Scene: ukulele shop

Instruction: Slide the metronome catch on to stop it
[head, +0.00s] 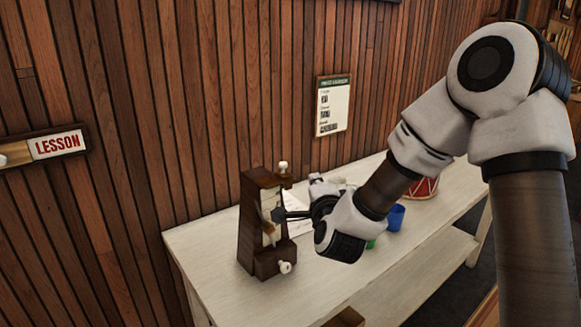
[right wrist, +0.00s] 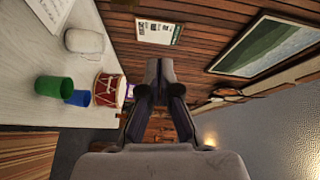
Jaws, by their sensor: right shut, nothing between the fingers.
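The metronome (head: 247,225) is a dark brown tapered wooden case standing upright near the left end of the white table in the head view. Its pale front face is partly covered by my right gripper. One white knob (head: 285,267) sits low on it and another white knob (head: 283,167) shows near its top; I cannot tell which part is the catch. My right gripper (head: 281,214) is shut and empty, its tips at the metronome's face; I cannot tell whether they touch. The shut fingers also show in the right wrist view (right wrist: 158,75), where the metronome is out of sight. My left gripper is not in view.
The white table (head: 215,255) stands against a wood-plank wall. Behind my right arm are a blue cup (head: 396,217), a green cup (right wrist: 53,87) and a red drum (right wrist: 107,90). The table's front is mostly clear.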

